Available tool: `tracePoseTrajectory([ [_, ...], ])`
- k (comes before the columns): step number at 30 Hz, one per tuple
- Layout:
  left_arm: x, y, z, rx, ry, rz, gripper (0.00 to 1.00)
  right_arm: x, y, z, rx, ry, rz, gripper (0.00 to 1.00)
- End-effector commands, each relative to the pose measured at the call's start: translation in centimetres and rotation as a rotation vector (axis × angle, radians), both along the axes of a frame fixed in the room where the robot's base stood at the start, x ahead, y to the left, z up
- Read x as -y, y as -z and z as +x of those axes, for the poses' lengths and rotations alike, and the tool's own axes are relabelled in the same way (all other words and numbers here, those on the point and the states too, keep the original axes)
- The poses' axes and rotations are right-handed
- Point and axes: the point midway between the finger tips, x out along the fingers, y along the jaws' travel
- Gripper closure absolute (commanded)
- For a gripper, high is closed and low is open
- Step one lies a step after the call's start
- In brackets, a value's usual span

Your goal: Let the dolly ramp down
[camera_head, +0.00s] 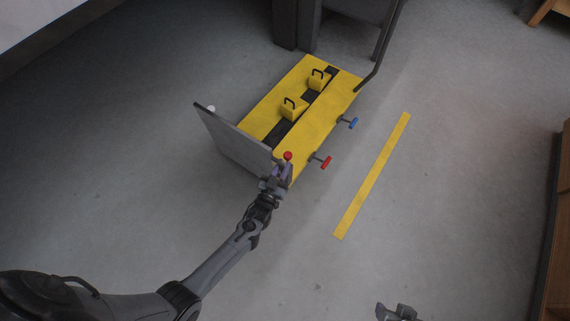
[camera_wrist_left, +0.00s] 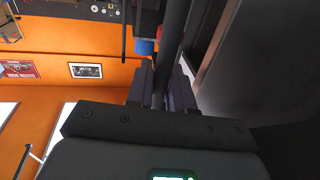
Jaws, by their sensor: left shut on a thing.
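The yellow dolly (camera_head: 318,125) stands on the floor in the middle of the head view. Its grey ramp (camera_head: 231,138) stands raised at the dolly's left end; a large grey panel, apparently the ramp, fills the right of the left wrist view (camera_wrist_left: 240,70). My left gripper (camera_head: 284,175) is at the ramp's near corner, just below a red ball knob (camera_head: 288,155). In the left wrist view its fingers (camera_wrist_left: 164,88) are shut on a dark rod (camera_wrist_left: 171,50) beside the panel. My right gripper (camera_head: 397,312) is partly cut off at the bottom edge.
A red-ended handle (camera_head: 322,161) and a blue-ended handle (camera_head: 349,122) stick out of the dolly's near side. A yellow floor strip (camera_head: 372,175) lies to the right. Dark posts (camera_head: 297,25) stand behind the dolly. A wooden cabinet (camera_head: 558,235) stands at the right edge. Floor left of the ramp is clear.

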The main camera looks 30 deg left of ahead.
Motion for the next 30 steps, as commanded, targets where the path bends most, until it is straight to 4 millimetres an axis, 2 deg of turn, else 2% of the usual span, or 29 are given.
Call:
tracePoseTrajectory([
  [12, -0.9, 2.8, -8.2, 0.289, 0.000, -0.033, 1.00, 0.1, 5.0, 0.0, 0.001, -0.004, -0.005, 0.57],
  [18, -1.3, 4.1, -11.4, 0.419, -0.001, -0.049, 1.00, 0.2, 7.0, 0.0, -0.001, -0.006, -0.011, 0.57],
  [24, -1.5, 5.0, -13.5, 0.506, -0.001, -0.058, 1.00, 0.2, 7.5, 0.0, -0.002, -0.006, -0.010, 0.57],
  [30, -1.6, 5.5, -14.4, 0.544, 0.000, -0.064, 1.00, 0.2, 7.7, 0.0, -0.001, -0.005, -0.008, 0.57],
])
